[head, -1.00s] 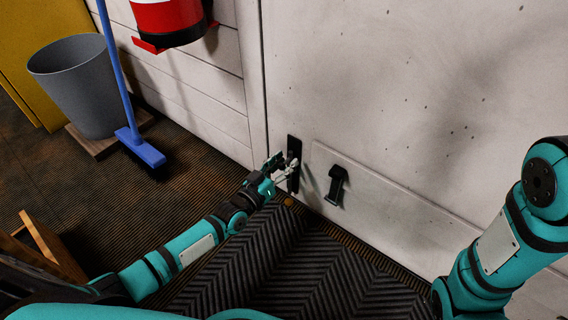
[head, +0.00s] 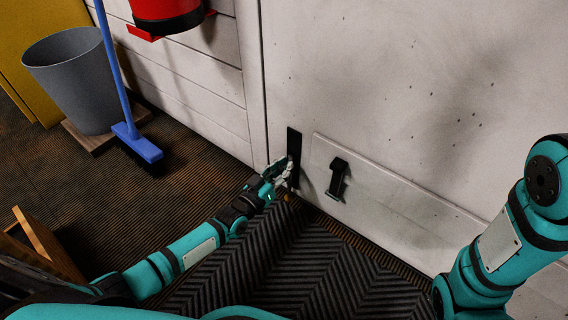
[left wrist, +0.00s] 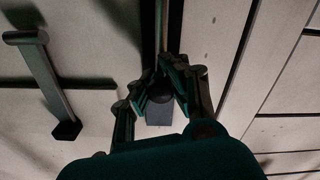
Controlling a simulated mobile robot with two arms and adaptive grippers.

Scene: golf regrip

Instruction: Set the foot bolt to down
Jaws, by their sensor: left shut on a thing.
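The foot bolt (head: 294,142) is a dark upright plate low on the pale door, near its left edge. The upper part of its plate shows bare in the head view. My left gripper (head: 284,172) is at the lower part of the bolt and hides much of it. In the left wrist view, my left gripper (left wrist: 161,92) is closed around the bolt's grey knob (left wrist: 160,109), with fingers on both sides. The bolt's exact setting is hard to tell. My right gripper is outside the view.
A black door holder (head: 338,179) hangs on the kick plate (head: 400,203), just right of the bolt. A dark ribbed mat (head: 310,265) lies before the door. A blue broom (head: 138,143), a grey bin (head: 78,85) and a red extinguisher (head: 165,12) are at the left.

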